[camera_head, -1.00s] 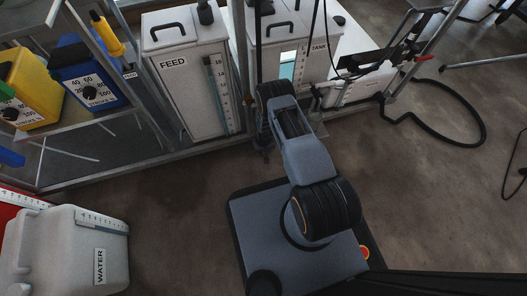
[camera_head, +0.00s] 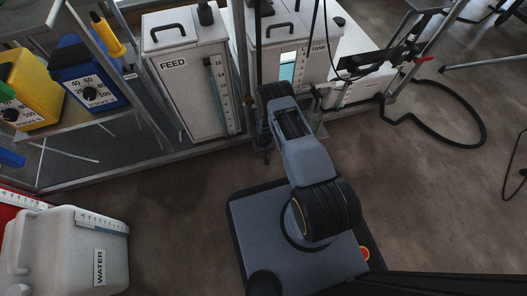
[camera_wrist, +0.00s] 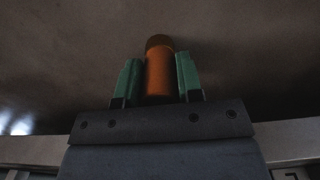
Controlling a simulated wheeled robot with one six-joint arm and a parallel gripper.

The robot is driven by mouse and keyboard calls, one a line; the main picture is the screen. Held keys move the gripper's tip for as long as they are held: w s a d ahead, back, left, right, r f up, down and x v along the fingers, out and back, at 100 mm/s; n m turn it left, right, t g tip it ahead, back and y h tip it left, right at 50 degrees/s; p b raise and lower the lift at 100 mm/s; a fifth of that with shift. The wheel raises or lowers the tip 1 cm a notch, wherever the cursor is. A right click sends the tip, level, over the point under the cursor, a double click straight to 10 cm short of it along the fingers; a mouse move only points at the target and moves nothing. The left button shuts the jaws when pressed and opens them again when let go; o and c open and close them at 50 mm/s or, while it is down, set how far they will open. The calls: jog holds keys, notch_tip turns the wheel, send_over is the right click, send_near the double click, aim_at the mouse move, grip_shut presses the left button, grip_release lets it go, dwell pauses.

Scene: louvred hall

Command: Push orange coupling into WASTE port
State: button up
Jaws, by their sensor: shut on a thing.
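An orange coupling (camera_wrist: 159,72) shows in the wrist view as an upright orange cylinder with a darker brownish far end. My gripper (camera_wrist: 158,78) has green fingers on both sides of it and is shut on it. Beyond the coupling there is only blurred brown-grey surface in the wrist view. In the head view my arm reaches toward the frame by the tanks, and the gripper and coupling are hidden or too small to tell. I cannot make out a port marked WASTE in either view.
A white FEED tank (camera_head: 187,90) and a TANK container (camera_head: 292,62) stand in a metal frame. Yellow (camera_head: 30,88) and blue (camera_head: 88,80) pumps sit on a shelf at left. A WATER canister (camera_head: 65,250) stands at lower left. A black hose (camera_head: 470,140) loops on open floor at right.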

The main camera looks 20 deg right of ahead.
grip_shut()
jog(key=shift+r, duration=0.25)
jog(key=shift+r+p, duration=1.75)
jog(key=shift+r, duration=0.55)
jog(key=shift+f, duration=0.1)
